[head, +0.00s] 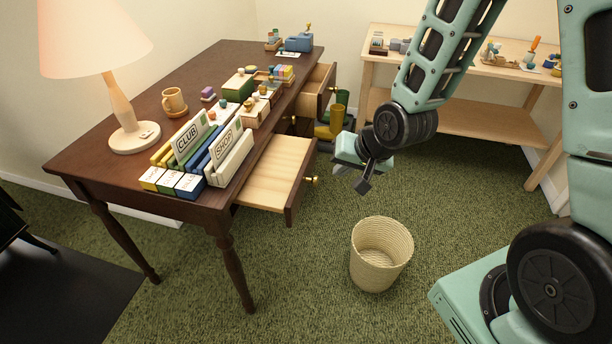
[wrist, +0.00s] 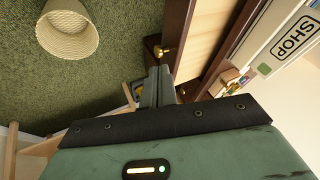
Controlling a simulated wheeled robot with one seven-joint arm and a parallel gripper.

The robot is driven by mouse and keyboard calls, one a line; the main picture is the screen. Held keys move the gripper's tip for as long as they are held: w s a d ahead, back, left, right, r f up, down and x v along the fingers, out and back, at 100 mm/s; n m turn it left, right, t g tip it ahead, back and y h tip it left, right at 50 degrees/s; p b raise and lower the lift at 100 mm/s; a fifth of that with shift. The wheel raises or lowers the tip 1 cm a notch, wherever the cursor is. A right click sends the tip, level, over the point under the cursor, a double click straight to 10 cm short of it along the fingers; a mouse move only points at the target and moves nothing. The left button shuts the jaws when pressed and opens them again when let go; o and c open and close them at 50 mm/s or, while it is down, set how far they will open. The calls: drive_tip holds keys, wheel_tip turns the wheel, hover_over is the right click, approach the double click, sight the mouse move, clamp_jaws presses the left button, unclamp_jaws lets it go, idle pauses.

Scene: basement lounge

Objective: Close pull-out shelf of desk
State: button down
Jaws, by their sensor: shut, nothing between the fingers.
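The dark brown desk (head: 190,85) has a pull-out shelf (head: 275,172) drawn out from its right side. The shelf has a bare, light wood top and a dark front edge with a brass knob (head: 312,181). In the wrist view the shelf (wrist: 203,40) is at the upper right, and its knob (wrist: 163,52) is near my fingertips. My gripper (head: 340,170) hangs just right of the shelf front in the head view. Its fingers (wrist: 156,72) are shut and empty. I cannot tell whether they touch the shelf front.
A drawer (head: 316,92) farther back on the desk is also open. A woven basket (head: 380,254) stands on the green carpet in front of my gripper. Card boxes (head: 228,152) and a lamp (head: 125,125) stand on the desk. A light wood table (head: 465,115) is behind.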

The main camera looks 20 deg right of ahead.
sight(266, 170)
drive_tip(key=shift+m+t, duration=0.5)
drive_tip(key=shift+m, duration=0.1)
drive_tip(key=x, duration=0.4)
drive_tip(key=w+r+x, duration=0.1)
drive_tip(key=x, duration=0.4)
drive_tip(key=w+b+x, duration=0.1)
drive_tip(key=x, duration=0.3)
drive_tip(key=shift+w+a, duration=0.1)
drive_tip(key=shift+a, duration=0.25)
drive_tip(key=shift+r, duration=0.1)
drive_tip(key=w+a, duration=0.2)
drive_tip(key=a, duration=0.1)
drive_tip(key=w+a, duration=0.2)
drive_tip(key=a, duration=0.1)
drive_tip(key=w+a, duration=0.2)
drive_tip(key=a, duration=0.1)
drive_tip(key=shift+w+a, duration=0.3)
drive_tip(key=shift+w, duration=0.1)
